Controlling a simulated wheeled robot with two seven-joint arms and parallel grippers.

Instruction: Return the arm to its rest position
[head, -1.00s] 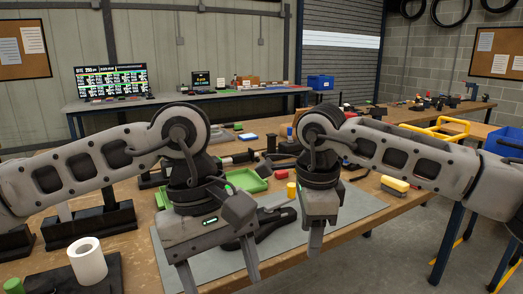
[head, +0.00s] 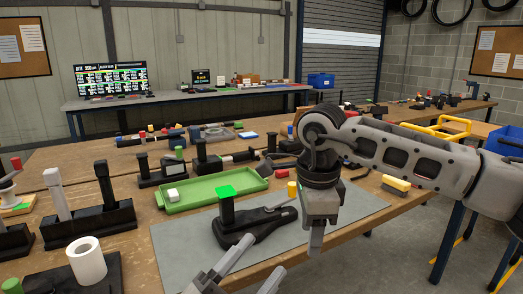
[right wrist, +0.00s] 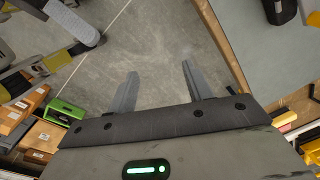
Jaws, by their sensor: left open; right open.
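My left gripper (head: 262,258) is low at the bottom edge of the head view, its two fingers apart and nothing between them. The rest of the left arm is out of view. My right gripper (head: 317,240) hangs from the right arm, fingers down, at the right part of the grey mat (head: 345,222). In the right wrist view the right gripper (right wrist: 160,70) has its fingers apart, with only bare floor seen between them.
A green tray (head: 236,181) with a white block (head: 173,195) is behind the mat. Black stands (head: 90,222) and a white roll (head: 87,262) are at left. A yellow cylinder (head: 292,189) stands near the right gripper. Open floor (head: 385,262) lies right of the workbench.

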